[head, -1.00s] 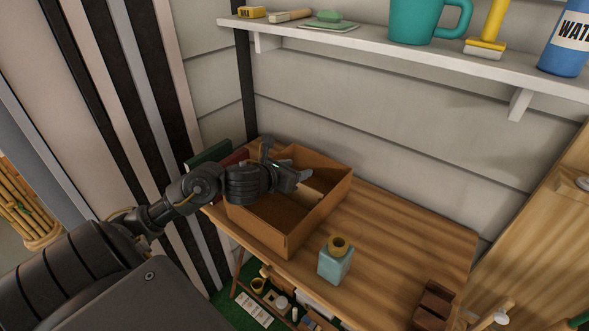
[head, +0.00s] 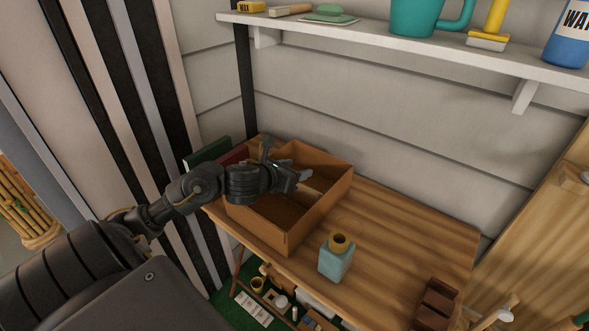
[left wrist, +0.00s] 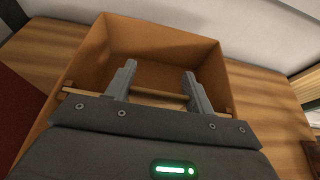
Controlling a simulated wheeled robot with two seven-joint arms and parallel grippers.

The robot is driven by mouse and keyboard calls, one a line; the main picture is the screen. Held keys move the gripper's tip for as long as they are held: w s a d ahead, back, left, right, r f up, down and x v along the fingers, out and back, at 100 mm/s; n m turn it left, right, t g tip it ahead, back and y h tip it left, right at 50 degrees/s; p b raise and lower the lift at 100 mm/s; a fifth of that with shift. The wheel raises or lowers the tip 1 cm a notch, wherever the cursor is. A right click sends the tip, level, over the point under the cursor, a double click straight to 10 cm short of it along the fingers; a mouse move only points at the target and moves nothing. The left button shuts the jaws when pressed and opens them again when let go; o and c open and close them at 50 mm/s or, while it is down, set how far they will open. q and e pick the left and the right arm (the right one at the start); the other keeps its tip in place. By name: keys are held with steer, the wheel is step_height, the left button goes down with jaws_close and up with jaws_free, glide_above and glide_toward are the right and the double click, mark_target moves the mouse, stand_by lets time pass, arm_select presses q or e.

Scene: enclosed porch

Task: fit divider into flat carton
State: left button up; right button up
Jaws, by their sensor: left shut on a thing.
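The carton (head: 318,214) is an open brown box on the wooden table, at the table's left part in the head view. Its inner wall (left wrist: 165,42) shows in the left wrist view. My left gripper (head: 298,180) reaches over the carton from the left, its fingers inside the opening. In the left wrist view the left gripper (left wrist: 160,90) is shut on the divider (left wrist: 158,94), a thin tan strip seen edge-on, lying across the carton between its side walls. Whether it is seated in the carton cannot be told. My right gripper is out of view.
A pale blue bottle (head: 336,262) stands just right of the carton. A brown holder (head: 437,304) is at the table's front right. Green and red books (head: 207,153) lie behind my left wrist. A white shelf (head: 400,45) hangs above; the table's right middle is clear.

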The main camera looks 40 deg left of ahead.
arm_select(q)
steer(key=shift+f, duration=0.15)
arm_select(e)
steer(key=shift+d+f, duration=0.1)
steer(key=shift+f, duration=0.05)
arm_select(q)
steer(key=o, duration=1.7)
steer(key=shift+o, duration=0.2)
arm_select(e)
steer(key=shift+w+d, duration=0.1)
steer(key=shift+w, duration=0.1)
arm_select(q)
steer(key=s+r+p, duration=0.2)
steer(key=s+r, duration=0.2)
steer(key=shift+s, duration=0.3)
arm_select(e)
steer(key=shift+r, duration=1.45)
arm_select(q)
steer(key=shift+f, duration=0.1)
